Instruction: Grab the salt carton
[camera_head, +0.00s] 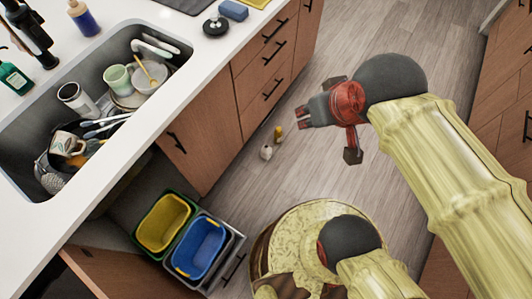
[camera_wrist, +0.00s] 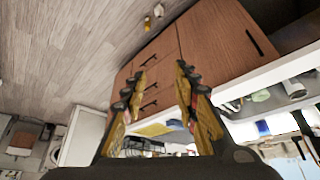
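I cannot make out a thing that is clearly the salt carton in either view. My gripper (camera_head: 302,116) is in the air over the floor, to the right of the island drawers. In the wrist view my gripper (camera_wrist: 160,75) has its two fingers spread wide with nothing held between them. Two small things lie on the floor below and left of it in the head view: a whitish one (camera_head: 266,152) and a yellow one (camera_head: 278,134). They are too small to name, and both appear at the top of the wrist view.
The island sink (camera_head: 30,183) holds piled dishes. A yellow bin (camera_head: 163,222) and a blue bin (camera_head: 200,247) are pulled out below. The wooden floor is mostly clear.

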